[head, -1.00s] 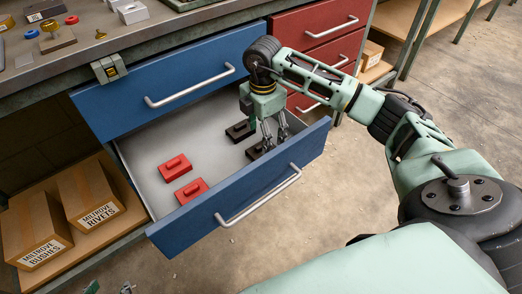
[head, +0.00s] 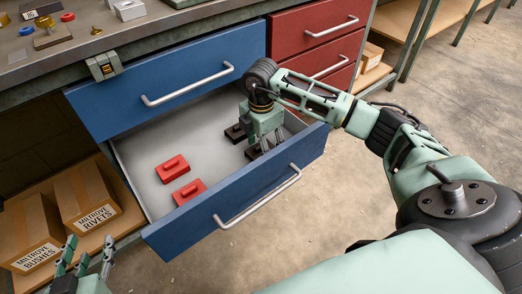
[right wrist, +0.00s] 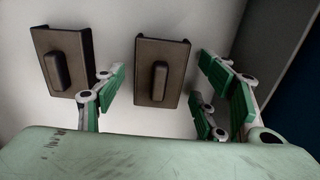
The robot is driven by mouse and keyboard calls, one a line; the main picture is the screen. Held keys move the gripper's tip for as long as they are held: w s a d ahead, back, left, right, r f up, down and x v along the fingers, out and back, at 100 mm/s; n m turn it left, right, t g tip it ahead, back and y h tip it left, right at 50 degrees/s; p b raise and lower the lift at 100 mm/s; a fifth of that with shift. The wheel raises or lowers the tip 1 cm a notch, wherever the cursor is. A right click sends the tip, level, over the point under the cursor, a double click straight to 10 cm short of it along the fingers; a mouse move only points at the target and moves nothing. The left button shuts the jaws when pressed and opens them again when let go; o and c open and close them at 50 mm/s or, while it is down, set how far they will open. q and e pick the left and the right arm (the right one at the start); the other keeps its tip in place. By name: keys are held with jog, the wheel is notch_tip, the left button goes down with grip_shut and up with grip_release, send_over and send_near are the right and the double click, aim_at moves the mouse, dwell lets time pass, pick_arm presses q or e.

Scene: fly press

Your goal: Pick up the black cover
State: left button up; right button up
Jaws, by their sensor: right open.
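Two black covers with raised handles lie side by side on the drawer floor. In the right wrist view, one black cover (right wrist: 146,88) shows between the fingers of my right gripper (right wrist: 162,78), which is open. The other black cover (right wrist: 47,40) lies to its left, outside the fingers. In the head view, my right gripper (head: 265,144) reaches down into the drawer and partly hides the near black cover (head: 252,153); the far black cover (head: 235,133) shows beside it. My left gripper (head: 88,243) is at the bottom left, empty, fingers apart.
The open blue drawer (head: 165,222) has a front wall and handle close to my right gripper. Two red covers (head: 172,169) (head: 189,192) lie in its left part. A closed blue drawer (head: 180,75) is above. Cardboard boxes (head: 85,195) sit on the lower shelf.

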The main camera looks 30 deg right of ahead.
jog(key=shift+c, duration=0.5)
jog(key=c, duration=1.1)
jog(key=shift+r, duration=0.15)
